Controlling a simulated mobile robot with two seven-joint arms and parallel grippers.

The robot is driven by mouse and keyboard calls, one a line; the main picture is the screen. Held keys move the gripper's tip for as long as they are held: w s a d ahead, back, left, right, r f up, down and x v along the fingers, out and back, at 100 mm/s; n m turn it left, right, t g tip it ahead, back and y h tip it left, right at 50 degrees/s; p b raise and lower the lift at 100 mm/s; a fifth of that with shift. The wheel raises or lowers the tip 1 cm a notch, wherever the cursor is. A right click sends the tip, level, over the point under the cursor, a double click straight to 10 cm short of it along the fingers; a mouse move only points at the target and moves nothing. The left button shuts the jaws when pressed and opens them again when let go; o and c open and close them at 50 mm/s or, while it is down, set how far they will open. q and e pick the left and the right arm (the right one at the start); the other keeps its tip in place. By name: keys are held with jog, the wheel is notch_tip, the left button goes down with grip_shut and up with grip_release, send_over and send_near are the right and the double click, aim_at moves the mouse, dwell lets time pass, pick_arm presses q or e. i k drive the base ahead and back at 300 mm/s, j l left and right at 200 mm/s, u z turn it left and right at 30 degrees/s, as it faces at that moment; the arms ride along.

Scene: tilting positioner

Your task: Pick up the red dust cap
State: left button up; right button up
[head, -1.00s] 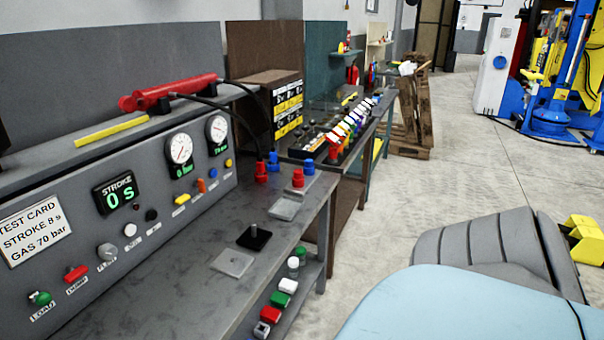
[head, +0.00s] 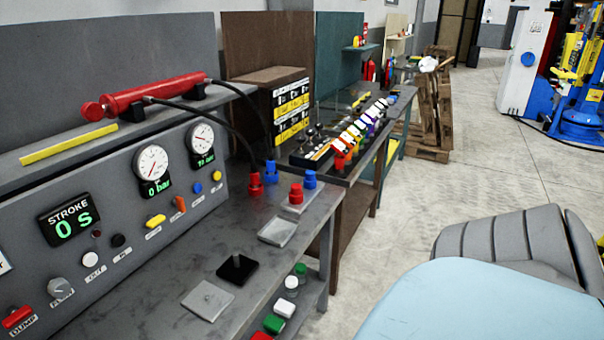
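A red cap-like piece (head: 296,194) stands upright on a small light plate on the grey bench, beside a blue one (head: 310,179). Another red piece (head: 255,186) and a blue piece (head: 271,172) stand just left of them, where the black hoses come down. I cannot tell for sure which red piece is the dust cap. Neither of my grippers is in view.
The grey bench (head: 150,308) carries two bare light plates (head: 207,300) and a black plate with a peg (head: 237,269). A control panel with gauges (head: 152,163) rises behind. A red cylinder (head: 150,97) lies on the shelf above.

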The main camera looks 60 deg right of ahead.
aim_at(296, 187)
jog(key=l, duration=0.7)
jog(key=i+l, duration=0.15)
jog(key=l, duration=1.3)
jog(key=i, duration=0.05)
